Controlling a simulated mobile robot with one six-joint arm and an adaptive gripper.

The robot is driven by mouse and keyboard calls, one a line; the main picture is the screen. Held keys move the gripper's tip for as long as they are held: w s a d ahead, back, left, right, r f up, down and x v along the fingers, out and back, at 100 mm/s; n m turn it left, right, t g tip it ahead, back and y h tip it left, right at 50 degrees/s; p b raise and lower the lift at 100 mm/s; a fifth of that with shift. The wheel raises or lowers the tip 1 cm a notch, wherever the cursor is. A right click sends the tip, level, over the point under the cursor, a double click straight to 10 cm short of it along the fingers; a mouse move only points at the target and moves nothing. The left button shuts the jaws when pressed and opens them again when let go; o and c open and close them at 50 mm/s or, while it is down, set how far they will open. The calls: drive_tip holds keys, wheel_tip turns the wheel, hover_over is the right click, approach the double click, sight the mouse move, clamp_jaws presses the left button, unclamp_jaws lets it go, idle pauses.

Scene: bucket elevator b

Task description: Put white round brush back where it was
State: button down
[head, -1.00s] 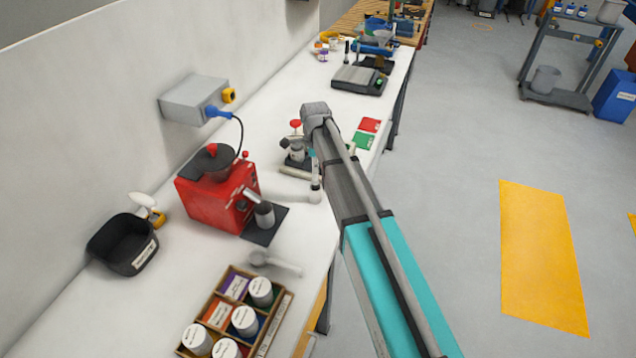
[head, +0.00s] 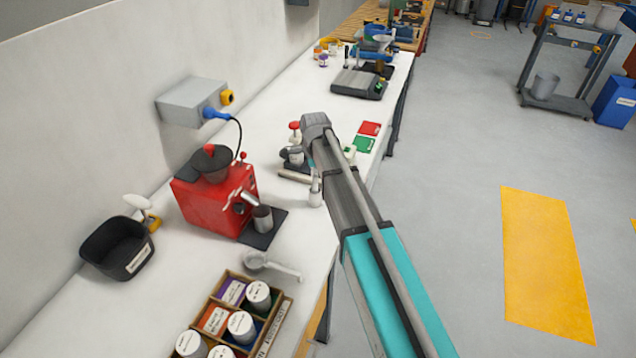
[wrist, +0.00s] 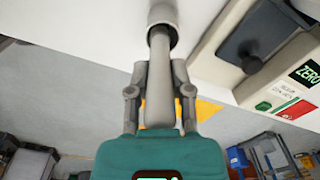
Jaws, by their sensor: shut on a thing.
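In the wrist view my gripper (wrist: 160,72) is shut on a pale grey-white rod, which I take for the handle of the white round brush (wrist: 160,95). The rod runs up between the fingers to a wider round end (wrist: 163,14) at the top edge, cut off by the frame. A short pale cylinder (head: 315,190) shows at the arm's left edge, above the white bench (head: 262,150).
A red grinder (head: 208,205), black bin (head: 118,250), scoop (head: 270,265) and divided box of jars (head: 283,318) stand on the bench.

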drive_tip(key=shift+f+b, duration=0.6)
drive_tip(key=shift+f, duration=0.3)
drive_tip(key=shift+f, duration=0.15)
drive_tip(key=c, duration=0.5)
unclamp_jaws()
drive_tip(key=shift+c, duration=0.2)
drive_tip(key=shift+r, duration=0.25)
wheel_tip(320, 180, up, 12)
drive_tip(key=p, duration=1.2)
